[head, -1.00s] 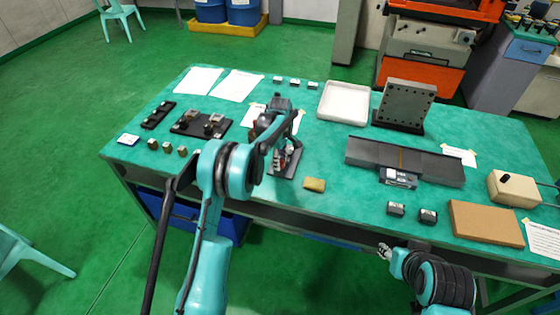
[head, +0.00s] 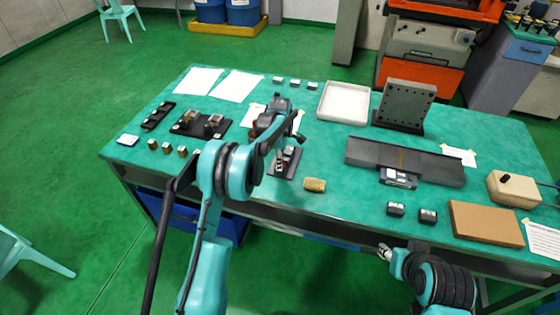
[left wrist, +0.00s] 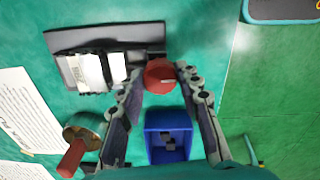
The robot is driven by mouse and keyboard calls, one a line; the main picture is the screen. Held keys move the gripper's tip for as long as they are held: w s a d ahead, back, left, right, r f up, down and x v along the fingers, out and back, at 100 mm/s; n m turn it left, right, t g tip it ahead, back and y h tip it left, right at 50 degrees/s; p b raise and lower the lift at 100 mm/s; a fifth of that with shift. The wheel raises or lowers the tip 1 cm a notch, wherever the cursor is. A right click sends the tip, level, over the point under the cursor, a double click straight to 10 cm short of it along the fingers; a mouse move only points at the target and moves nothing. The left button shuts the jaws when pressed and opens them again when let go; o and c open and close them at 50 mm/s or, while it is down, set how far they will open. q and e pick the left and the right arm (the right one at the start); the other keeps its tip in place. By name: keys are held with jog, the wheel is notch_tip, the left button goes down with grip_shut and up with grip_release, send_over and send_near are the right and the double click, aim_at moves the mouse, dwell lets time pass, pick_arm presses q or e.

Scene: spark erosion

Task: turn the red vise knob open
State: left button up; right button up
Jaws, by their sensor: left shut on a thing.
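The red vise knob (left wrist: 160,76) shows in the left wrist view as a round red end between the two fingertips. My left gripper (left wrist: 161,82) is shut on it, one finger on each side. The vise, with a dark base and pale metal jaws (left wrist: 100,70), lies just beyond, to the upper left. In the head view the vise (head: 288,165) stands near the table's front edge, partly hidden by my left gripper (head: 281,160); the knob is not clear there. My right gripper (head: 384,252) hangs in front of the table, away from the vise; its jaws are too small to read.
A tan brush-like block (head: 315,185) lies right of the vise. A brass piece with a red handle (left wrist: 72,155) shows at lower left in the wrist view. The green table (head: 330,150) has free room right of the vise.

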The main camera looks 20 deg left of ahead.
pick_arm(q)
jog(key=o, duration=1.2)
jog(key=shift+c, duration=0.2)
jog(key=shift+r, duration=0.1)
notch_tip(320, 180, up, 12)
